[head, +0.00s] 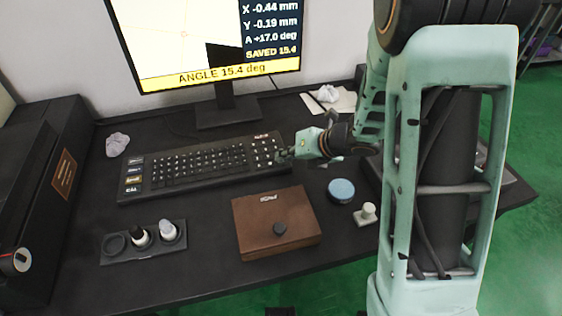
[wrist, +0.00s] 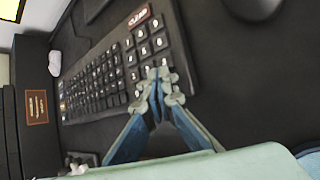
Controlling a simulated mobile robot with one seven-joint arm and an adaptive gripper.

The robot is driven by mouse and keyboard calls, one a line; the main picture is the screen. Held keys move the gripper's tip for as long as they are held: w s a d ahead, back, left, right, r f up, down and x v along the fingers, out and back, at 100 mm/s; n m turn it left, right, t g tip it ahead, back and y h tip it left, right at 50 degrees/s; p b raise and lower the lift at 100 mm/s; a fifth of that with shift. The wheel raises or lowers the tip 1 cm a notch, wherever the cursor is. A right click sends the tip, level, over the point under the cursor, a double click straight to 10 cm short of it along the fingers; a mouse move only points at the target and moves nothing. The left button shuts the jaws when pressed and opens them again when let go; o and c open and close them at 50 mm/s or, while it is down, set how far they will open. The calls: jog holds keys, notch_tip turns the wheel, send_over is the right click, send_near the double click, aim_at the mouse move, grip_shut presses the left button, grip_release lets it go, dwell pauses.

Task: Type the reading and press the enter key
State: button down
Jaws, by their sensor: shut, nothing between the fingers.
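The black keyboard (head: 190,166) lies on the dark desk below the monitor. Its number pad (wrist: 146,46) is at the right end, near my gripper. My gripper (head: 284,155) is shut and empty, with its fingertips over the lower part of the number pad. The fingertips also show in the wrist view (wrist: 162,84), where they hide some keys. I cannot tell whether they touch a key. The monitor (head: 215,40) shows "ANGLE 15.4 deg" on a yellow bar and "SAVED 15.4", with X -0.44 mm, Y -0.19 mm and A +17.0 deg.
A brown box (head: 277,222) with a dark knob stands in front of the keyboard. A blue round pad (head: 341,190) and a small pale block (head: 366,215) lie to its right. A holder (head: 122,248) with two small bottles is at left. A crumpled cloth (head: 117,144) lies behind.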

aim_at(283, 163)
jog(key=shift+r+p, duration=0.6)
jog(key=shift+r, duration=0.15)
notch_tip(283, 163, up, 5)
jog(key=p, duration=0.4)
jog(key=shift+r, duration=0.1)
dwell(0.6)
